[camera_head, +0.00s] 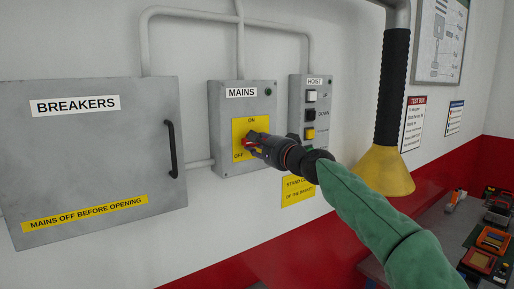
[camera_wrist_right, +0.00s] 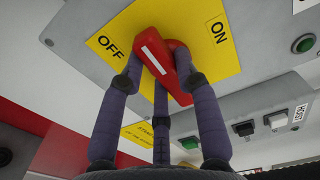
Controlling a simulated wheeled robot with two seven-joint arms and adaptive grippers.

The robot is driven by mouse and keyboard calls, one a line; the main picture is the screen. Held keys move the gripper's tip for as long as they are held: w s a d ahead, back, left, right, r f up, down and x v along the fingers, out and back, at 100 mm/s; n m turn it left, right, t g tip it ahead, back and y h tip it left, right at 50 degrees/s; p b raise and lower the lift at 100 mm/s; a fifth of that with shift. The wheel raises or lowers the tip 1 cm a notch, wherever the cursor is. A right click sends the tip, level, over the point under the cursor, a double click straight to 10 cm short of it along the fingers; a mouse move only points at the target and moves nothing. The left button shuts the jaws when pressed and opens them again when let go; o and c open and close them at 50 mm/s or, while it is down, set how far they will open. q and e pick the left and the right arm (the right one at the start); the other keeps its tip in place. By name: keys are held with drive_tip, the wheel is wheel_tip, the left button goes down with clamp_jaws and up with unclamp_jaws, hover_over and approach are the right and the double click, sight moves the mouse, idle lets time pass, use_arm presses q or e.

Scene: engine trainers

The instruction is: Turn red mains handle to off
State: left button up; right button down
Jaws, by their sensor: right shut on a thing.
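The red mains handle (camera_wrist_right: 172,71) has a white stripe and sits on a yellow plate (camera_wrist_right: 125,22) marked ON and OFF. In the right wrist view its striped end lies between the two labels, nearer OFF. In the head view only bits of its red (camera_head: 250,136) show behind my fingers. The plate is on the grey MAINS box (camera_head: 226,99), with ON at top and OFF at lower left. My right gripper (camera_head: 258,142) is shut on the handle; its dark fingers (camera_wrist_right: 160,72) stand on both sides of it. My left gripper is not in view.
A BREAKERS cabinet (camera_head: 90,155) with a black pull (camera_head: 171,150) is at left. A HOIST box (camera_head: 311,93) with buttons is close at right. A black pipe with a yellow cone (camera_head: 383,172) hangs near my right arm. A bench with tools (camera_head: 480,259) is at far right.

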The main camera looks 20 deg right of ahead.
idle(0.5)
drive_tip(key=c, duration=1.2)
unclamp_jaws()
drive_tip(key=o, duration=0.3)
drive_tip(key=shift+w, duration=0.15)
drive_tip(key=v, duration=1.2)
